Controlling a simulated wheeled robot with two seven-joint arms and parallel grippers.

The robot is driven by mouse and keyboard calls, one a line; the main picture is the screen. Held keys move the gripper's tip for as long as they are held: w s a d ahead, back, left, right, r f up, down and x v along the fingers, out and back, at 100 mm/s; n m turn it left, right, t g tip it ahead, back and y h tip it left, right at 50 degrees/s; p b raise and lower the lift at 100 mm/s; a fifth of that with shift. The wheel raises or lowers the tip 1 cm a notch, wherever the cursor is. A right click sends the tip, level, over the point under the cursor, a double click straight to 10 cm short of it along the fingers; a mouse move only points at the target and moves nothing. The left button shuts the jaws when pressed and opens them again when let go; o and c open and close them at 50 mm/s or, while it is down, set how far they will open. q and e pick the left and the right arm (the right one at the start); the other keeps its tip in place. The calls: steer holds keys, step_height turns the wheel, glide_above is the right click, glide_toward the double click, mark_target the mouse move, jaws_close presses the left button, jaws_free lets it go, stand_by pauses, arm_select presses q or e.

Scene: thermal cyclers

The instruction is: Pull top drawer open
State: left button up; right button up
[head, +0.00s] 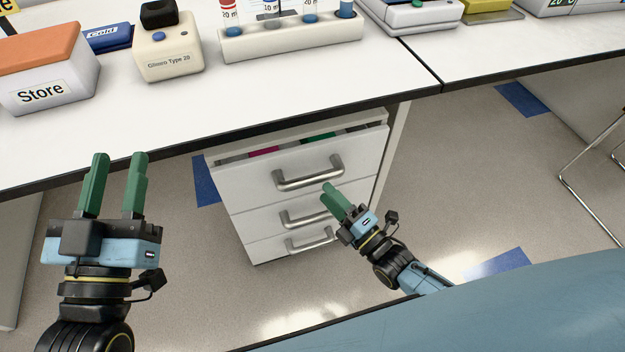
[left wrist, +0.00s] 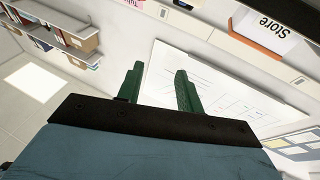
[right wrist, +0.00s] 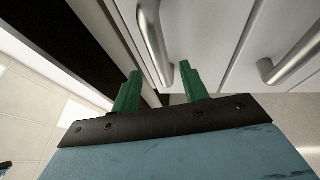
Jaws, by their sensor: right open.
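The top drawer (head: 240,179) of the white cabinet under the bench stands partly open, with pink and green items showing inside. Its metal bar handle (head: 308,178) spans its front. My right gripper (head: 328,192) is open, with its green fingertips just below the right end of that handle. In the right wrist view a handle bar (right wrist: 154,42) runs down to between the open fingers (right wrist: 160,78); whether they touch it I cannot tell. My left gripper (head: 120,158) is open and empty in front of the bench edge, left of the cabinet.
The bench top (head: 330,85) overhangs the cabinet. On it stand a Store box (head: 52,80), a small device (head: 168,50) and a tube rack (head: 290,40).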

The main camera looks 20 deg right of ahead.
mark_target(313, 179)
arm_select(q)
steer(key=s+r+t+b, duration=0.1)
steer(key=r+t, duration=0.1)
steer(key=s+r+t+h, duration=0.1)
steer(key=shift+a+r+t+b, duration=0.1)
steer(key=shift+r+t+b, duration=0.25)
steer(key=shift+t+b, duration=0.05)
arm_select(e)
steer(key=x, duration=0.6)
steer(key=shift+w+a, duration=0.1)
steer(key=shift+w, duration=0.15)
steer(key=shift+c, duration=0.4)
jaws_close()
